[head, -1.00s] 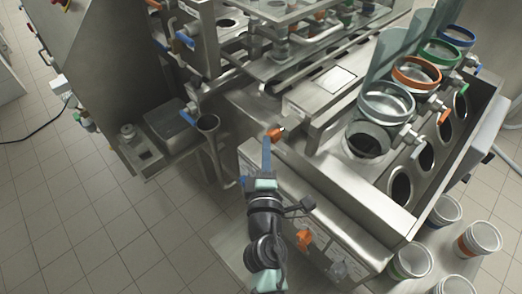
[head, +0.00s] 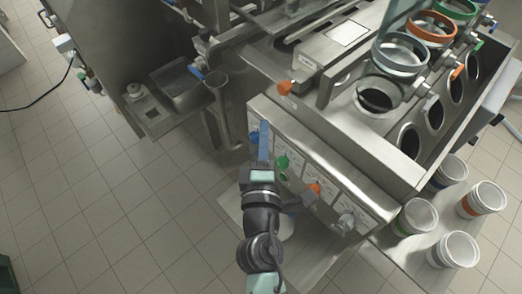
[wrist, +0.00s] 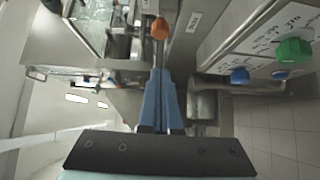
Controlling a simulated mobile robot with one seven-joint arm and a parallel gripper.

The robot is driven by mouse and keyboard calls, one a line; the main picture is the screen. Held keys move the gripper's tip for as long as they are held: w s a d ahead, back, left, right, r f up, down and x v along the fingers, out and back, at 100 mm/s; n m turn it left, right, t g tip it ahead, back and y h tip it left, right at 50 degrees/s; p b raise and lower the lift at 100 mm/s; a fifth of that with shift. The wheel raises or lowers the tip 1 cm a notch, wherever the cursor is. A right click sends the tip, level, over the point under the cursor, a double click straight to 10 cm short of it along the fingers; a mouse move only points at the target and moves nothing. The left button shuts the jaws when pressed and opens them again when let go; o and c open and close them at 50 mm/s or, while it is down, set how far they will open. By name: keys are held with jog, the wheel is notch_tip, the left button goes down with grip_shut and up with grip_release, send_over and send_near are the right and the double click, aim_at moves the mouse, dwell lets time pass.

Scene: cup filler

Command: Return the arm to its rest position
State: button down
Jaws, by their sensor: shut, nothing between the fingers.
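My gripper (head: 264,140) is in the middle of the head view, in front of the machine's control panel (head: 325,172). Its blue fingers are together and empty. In the wrist view my gripper (wrist: 158,75) points towards the machine, with an orange knob (wrist: 160,29) beyond the fingertips in the picture. The panel carries blue, green, orange and grey knobs; the green knob (head: 283,162) is just right of the fingers. I cannot tell whether the fingers touch the panel.
Several white cups with coloured bands, such as one cup (head: 415,216), stand on a low shelf at the right. The tiled floor (head: 90,220) at the left is clear.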

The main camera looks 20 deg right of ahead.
jog(key=shift+b+v, duration=0.35)
jog(key=shift+v, duration=1.55)
jog(key=shift+a+r, duration=0.1)
jog(key=shift+a, duration=0.1)
jog(key=w+a+r+m+t+p, duration=0.1)
jog(key=w+r+m, duration=0.15)
jog(key=r, duration=0.65)
jog(key=w+a+r+m+t+p, duration=0.1)
jog(key=r+m+t, duration=0.15)
jog(key=r, duration=0.65)
jog(key=w+a+r+m+t+p, duration=0.15)
jog(key=r+m, duration=0.25)
jog(key=r, duration=0.5)
jog(key=s+a+r+m+t+y+p, duration=0.1)
jog(key=s+a+r+t+y, duration=0.1)
jog(key=r, duration=0.7)
jog(key=s+a+r+m+t+y+p, duration=0.1)
jog(key=s+a+r+t+y, duration=0.1)
jog(key=r, duration=0.8)
jog(key=s+a+r+m+t+y+p, duration=0.1)
jog(key=s+a+r+m+t+y, duration=0.1)
jog(key=r, duration=0.7)
jog(key=s+a+y, duration=0.1)
jog(key=s+a, duration=0.1)
jog(key=a, duration=0.1)
jog(key=shift+a+r+y, duration=0.3)
jog(key=shift+a, duration=0.05)
jog(key=shift+s+f, duration=0.1)
jog(key=shift+s, duration=0.05)
